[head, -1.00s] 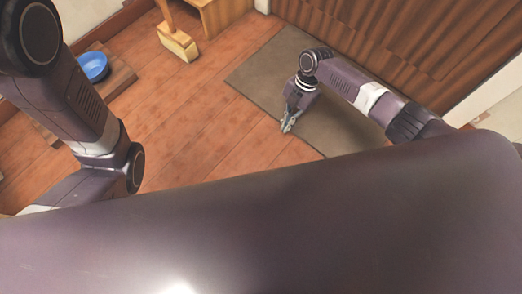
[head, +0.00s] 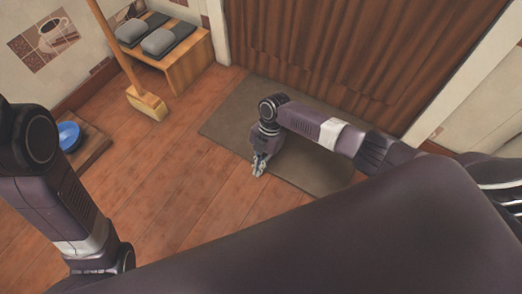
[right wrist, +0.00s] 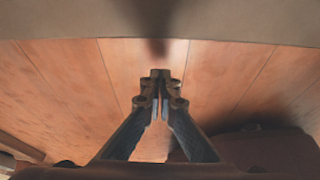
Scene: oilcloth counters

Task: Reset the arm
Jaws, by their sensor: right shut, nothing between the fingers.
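My right gripper (head: 259,165) hangs over the wooden floor at the near-left edge of the grey-brown mat in the head view. It points down, shut and empty. In the right wrist view its fingers (right wrist: 160,80) meet at the tips with bare floor behind them. My right arm comes in from the right, bent at the elbow over the mat. My left arm shows along the left edge of the head view, but its gripper is out of view.
The mat (head: 222,122) lies before a brown curtain (head: 330,50). A broom (head: 146,101) stands near a wooden bench (head: 190,62) holding grey slippers (head: 165,38). A blue bowl (head: 68,135) sits on a low wooden board at left. The floor between is clear.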

